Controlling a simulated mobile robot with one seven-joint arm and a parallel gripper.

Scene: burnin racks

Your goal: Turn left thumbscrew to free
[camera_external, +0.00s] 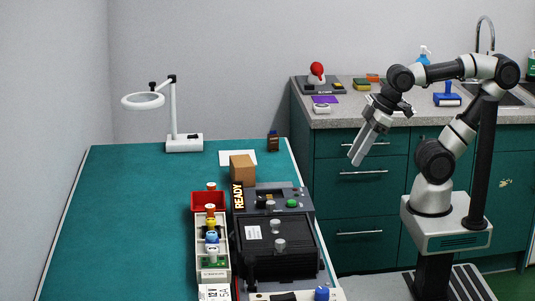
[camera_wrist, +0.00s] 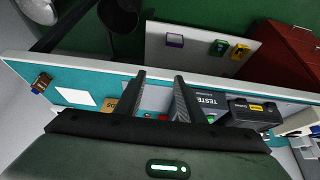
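The black finned unit (camera_external: 270,262) sits on the teal table, with a grey panel (camera_external: 283,197) behind it. Silver knobs that look like thumbscrews stand on the unit, one farther (camera_external: 275,226) and one nearer (camera_external: 279,244); I cannot tell which is the left one. My gripper (camera_external: 356,160) hangs in the air to the right of the table, well apart from the knobs. In the wrist view, the two fingers of my gripper (camera_wrist: 158,82) are apart with nothing between them. The black unit (camera_wrist: 252,112) is at the right there; its thumbscrews are too small to make out.
A long tray (camera_external: 213,274) of coloured parts and a red bin (camera_external: 208,201) stand left of the unit. A READY sign (camera_external: 238,196) and brown box (camera_external: 242,167) stand behind. A magnifier lamp (camera_external: 184,142) is at the back. The table's left side is clear.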

